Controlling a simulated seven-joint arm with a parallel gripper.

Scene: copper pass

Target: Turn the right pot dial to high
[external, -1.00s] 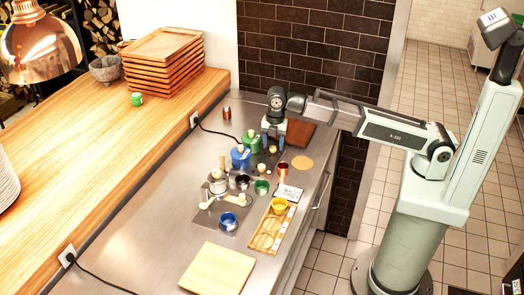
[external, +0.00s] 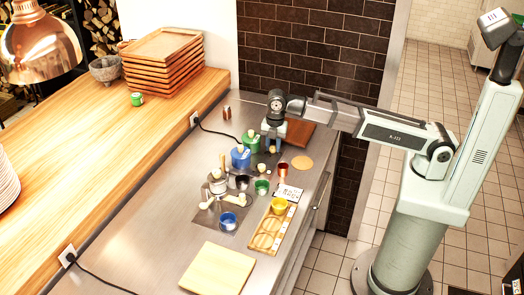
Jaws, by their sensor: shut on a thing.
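Two lidded pots stand on the steel counter: a blue pot (external: 241,158) and, farther back to its right, a green pot (external: 251,142). A small pale dial (external: 261,169) sits in front of the blue pot. My gripper (external: 273,147) points down just right of the green pot, low over the counter. It is shut on the small pale dial beside the green pot; the fingers mostly hide this dial, so its setting cannot be read.
A wooden tray (external: 264,243) with a yellow cup (external: 279,205) is nearer. A brown board (external: 299,136) lies behind my gripper.

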